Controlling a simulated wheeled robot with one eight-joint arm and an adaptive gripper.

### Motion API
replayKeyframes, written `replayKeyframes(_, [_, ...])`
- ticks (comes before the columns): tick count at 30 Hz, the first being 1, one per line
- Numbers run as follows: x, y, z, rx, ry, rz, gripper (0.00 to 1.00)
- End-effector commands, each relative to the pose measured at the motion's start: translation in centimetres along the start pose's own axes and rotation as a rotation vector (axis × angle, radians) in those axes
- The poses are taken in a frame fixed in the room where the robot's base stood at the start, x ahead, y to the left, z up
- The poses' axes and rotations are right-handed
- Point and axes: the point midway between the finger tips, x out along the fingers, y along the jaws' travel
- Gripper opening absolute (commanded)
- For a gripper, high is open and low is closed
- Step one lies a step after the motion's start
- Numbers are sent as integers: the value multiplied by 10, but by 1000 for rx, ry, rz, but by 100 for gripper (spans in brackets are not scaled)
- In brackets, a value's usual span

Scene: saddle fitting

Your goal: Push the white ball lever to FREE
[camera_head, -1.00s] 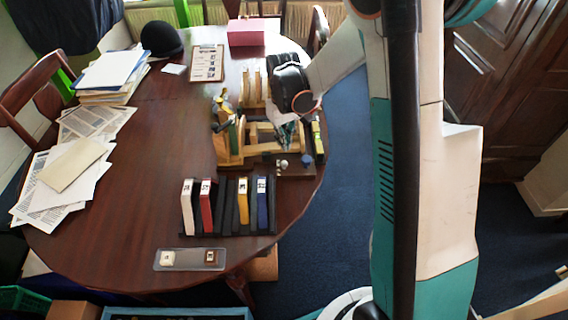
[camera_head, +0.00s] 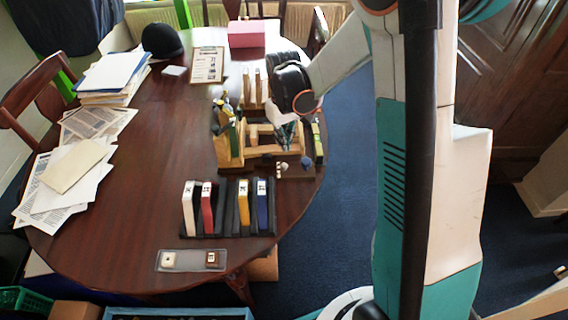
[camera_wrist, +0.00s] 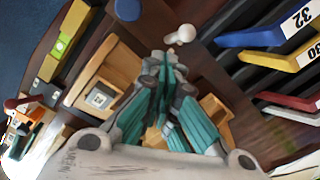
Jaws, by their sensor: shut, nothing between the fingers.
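The white ball lever (camera_wrist: 185,34) shows in the wrist view just beyond my fingertips, a pale round knob on a short stem. In the head view it is a small pale ball (camera_head: 283,167) at the front edge of the wooden fixture (camera_head: 262,151). No FREE mark is readable.
A black rack (camera_head: 230,223) holds white, red, yellow and blue upright plates in front of the fixture. A yellow level (camera_wrist: 65,38) lies along the fixture's side. A grey tray (camera_head: 190,261) sits at the table's near edge. The table's middle left is clear.

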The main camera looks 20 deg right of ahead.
Motion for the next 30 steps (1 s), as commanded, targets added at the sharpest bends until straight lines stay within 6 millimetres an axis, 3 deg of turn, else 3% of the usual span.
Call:
replayKeyframes(18, [-47, 0, 0, 0, 0, 0, 0])
replayKeyframes(30, [-50, 0, 0, 0, 0, 0, 0])
